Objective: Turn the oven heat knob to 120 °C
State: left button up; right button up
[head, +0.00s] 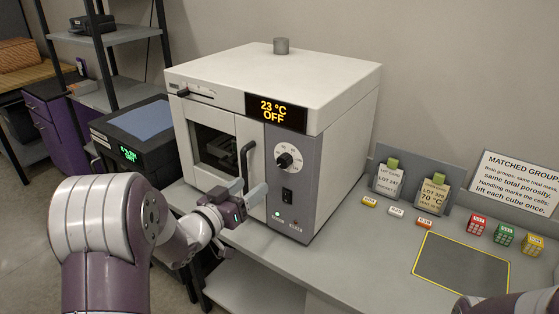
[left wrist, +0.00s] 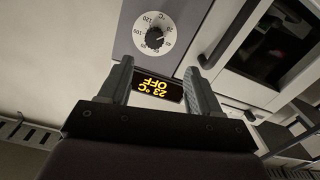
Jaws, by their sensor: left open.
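The white oven (head: 270,70) stands on the bench; its display (head: 276,111) reads 23 °C OFF. The black round heat knob (head: 284,160) sits on the grey panel below the display, inside a pale numbered dial. The knob also shows in the left wrist view (left wrist: 154,38), beyond the fingertips; its exact setting is too small to read surely. My left gripper (head: 248,196) is open and empty, in front of the oven, lower and left of the knob in the head view. In the left wrist view its fingers (left wrist: 160,68) stand apart, not touching the knob. My right gripper is out of view.
A black door handle (head: 247,165) juts out close to my left gripper. A black switch (head: 288,195) sits below the knob. Lot card holders (head: 410,180), small cubes (head: 503,235) and a yellow-edged mat (head: 462,268) are to the right. A dark device (head: 135,135) stands left.

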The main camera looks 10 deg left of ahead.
aim_at(282, 163)
pick_arm(q)
jog(key=p+x, duration=0.1)
jog(key=x, duration=0.2)
jog(key=p+x, duration=0.1)
jog(key=x, duration=0.6)
jog(key=shift+w+d+r+p, duration=0.25)
jog(key=shift+d+r+p, duration=0.15)
jog(key=shift+w+d, duration=0.35)
jog(key=shift+w, duration=0.1)
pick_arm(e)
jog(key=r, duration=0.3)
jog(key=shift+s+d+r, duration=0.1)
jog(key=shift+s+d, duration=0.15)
pick_arm(q)
jog(key=shift+w, duration=0.1)
jog(key=c, duration=1)
